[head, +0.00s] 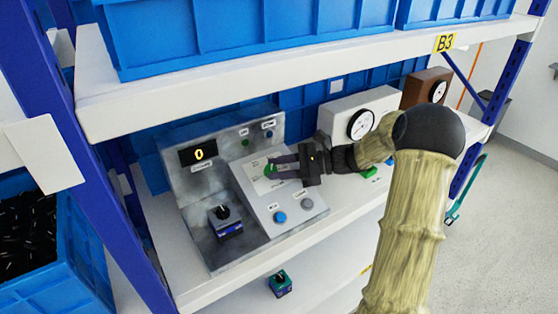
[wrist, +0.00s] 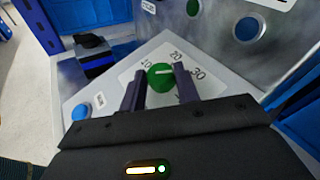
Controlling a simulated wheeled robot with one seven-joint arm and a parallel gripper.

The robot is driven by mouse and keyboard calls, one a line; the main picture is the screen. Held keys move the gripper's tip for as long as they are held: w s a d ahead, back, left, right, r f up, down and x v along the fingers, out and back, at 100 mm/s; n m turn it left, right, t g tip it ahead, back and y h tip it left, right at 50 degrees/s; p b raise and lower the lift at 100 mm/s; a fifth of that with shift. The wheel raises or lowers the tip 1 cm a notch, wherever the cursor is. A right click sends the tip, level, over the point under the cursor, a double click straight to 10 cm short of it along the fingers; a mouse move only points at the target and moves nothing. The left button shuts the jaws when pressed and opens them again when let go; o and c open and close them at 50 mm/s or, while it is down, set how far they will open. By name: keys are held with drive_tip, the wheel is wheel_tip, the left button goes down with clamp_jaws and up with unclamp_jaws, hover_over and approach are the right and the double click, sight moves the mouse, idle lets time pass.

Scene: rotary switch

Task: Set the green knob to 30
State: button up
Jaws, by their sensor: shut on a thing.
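The green knob (head: 268,171) sits on the sloped panel of a grey control box (head: 240,185). In the wrist view the knob (wrist: 160,80) has a white pointer line, lying roughly level and pointing right, toward the side between the 20 (wrist: 176,56) and the 30 (wrist: 198,74). The 10 (wrist: 147,65) is at its upper left. My gripper (wrist: 160,71) is shut on the knob, one dark finger on each side. In the head view my gripper (head: 273,167) reaches in from the right and partly covers the knob and its dial. A display (head: 198,155) reads 0.
A blue button (head: 280,217) and a grey button (head: 307,203) sit below the knob. A black knob on a blue base (head: 224,219) is at left. A white gauge box (head: 345,108) stands behind my gripper. The upper shelf (head: 260,68) runs above.

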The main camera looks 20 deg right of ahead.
drive_tip(key=shift+w+r+n+g+p, duration=0.15)
drive_tip(key=shift+n+g+p, duration=0.4)
drive_tip(key=shift+n+g, duration=0.2)
drive_tip(key=shift+g, duration=0.25)
drive_tip(key=o, duration=1)
drive_tip(key=shift+c, duration=0.2)
drive_tip(key=b+v, duration=0.2)
drive_tip(key=v, duration=1.5)
drive_tip(key=shift+d, duration=0.15)
